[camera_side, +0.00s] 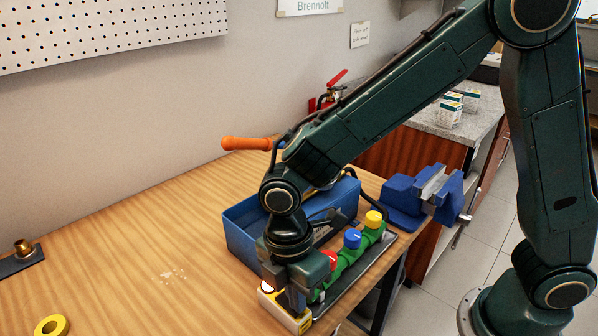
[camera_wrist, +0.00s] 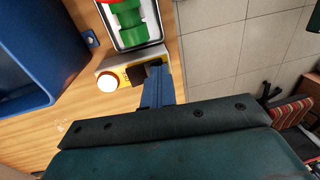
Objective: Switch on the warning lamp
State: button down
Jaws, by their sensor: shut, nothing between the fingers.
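The warning lamp is a white dome (camera_wrist: 107,82) on a yellow and grey box (camera_wrist: 112,66). In the side view the box (camera_side: 288,314) sits at the table's front edge, with the white dome (camera_side: 267,287) at its left end. I cannot tell whether the lamp is lit. My gripper (camera_side: 298,302) points down at the right part of the box, its fingers shut and empty. In the wrist view the blue fingertips (camera_wrist: 157,76) are beside or over a dark part at the box's right end. They hide any switch there, and contact cannot be told.
A green pipe (camera_side: 346,258) with red, blue and yellow knobs lies in a tray right beside the box. A blue bin (camera_side: 240,237) stands behind. A blue vise (camera_side: 408,200) is at the right, yellow tape (camera_side: 51,326) at the far left.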

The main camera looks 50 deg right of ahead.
jog(key=shift+w, duration=0.15)
jog(key=shift+w+r, duration=0.2)
jog(key=shift+w, duration=0.4)
jog(key=shift+r, duration=0.15)
dwell(0.3)
notch_tip(320, 180, up, 14)
jog(key=s, duration=0.1)
jog(key=shift+s, duration=0.35)
jog(key=shift+d, duration=0.1)
dwell(0.4)
